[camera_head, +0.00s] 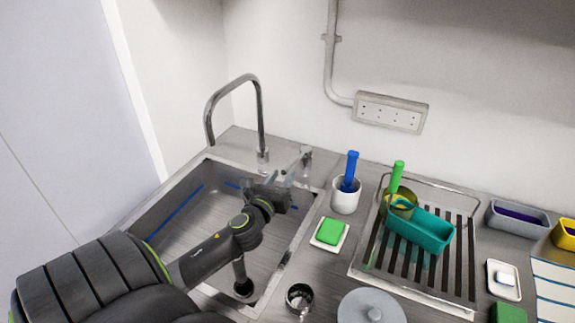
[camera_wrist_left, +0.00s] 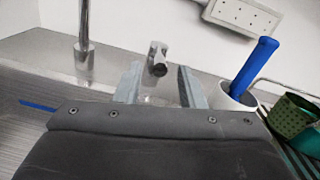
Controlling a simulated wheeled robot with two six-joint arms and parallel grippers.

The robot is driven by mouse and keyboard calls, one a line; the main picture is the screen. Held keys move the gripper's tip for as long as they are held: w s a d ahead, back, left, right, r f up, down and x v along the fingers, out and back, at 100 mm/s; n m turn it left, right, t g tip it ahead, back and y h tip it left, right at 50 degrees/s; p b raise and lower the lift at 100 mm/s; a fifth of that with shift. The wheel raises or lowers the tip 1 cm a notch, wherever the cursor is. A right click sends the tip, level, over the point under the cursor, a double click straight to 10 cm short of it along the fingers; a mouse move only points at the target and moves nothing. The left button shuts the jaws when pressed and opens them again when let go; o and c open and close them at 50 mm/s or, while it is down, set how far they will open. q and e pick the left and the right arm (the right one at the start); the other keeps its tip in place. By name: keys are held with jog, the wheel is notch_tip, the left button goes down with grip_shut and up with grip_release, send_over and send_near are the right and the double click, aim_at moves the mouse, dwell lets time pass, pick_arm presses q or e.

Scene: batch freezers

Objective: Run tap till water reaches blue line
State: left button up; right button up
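The metal sink (camera_head: 190,235) is at the left, with a blue line (camera_head: 175,212) along its inner walls. The line also shows in the left wrist view (camera_wrist_left: 38,105). I cannot make out a water surface or a stream. The curved tap spout (camera_head: 258,110) stands at the back edge. The tap's lever or knob (camera_head: 305,153) is to its right, and its round end faces me in the left wrist view (camera_wrist_left: 157,62). My left gripper (camera_head: 287,176) is over the sink's back right corner. Its fingers (camera_wrist_left: 160,84) are apart, with the knob seen between and beyond them. My right gripper is out of view.
Right of the sink are a white cup (camera_head: 345,200) with a blue-handled tool, a green sponge (camera_head: 328,231) on a dish, a small metal cup (camera_head: 300,297) and a grey lid (camera_head: 370,307). A drying rack (camera_head: 365,262) holds a teal container (camera_head: 420,232). A socket strip (camera_head: 390,111) is on the wall.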

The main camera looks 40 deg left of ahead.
aim_at(291, 164)
pick_arm(q)
jog(key=shift+x, duration=2.4)
grip_shut()
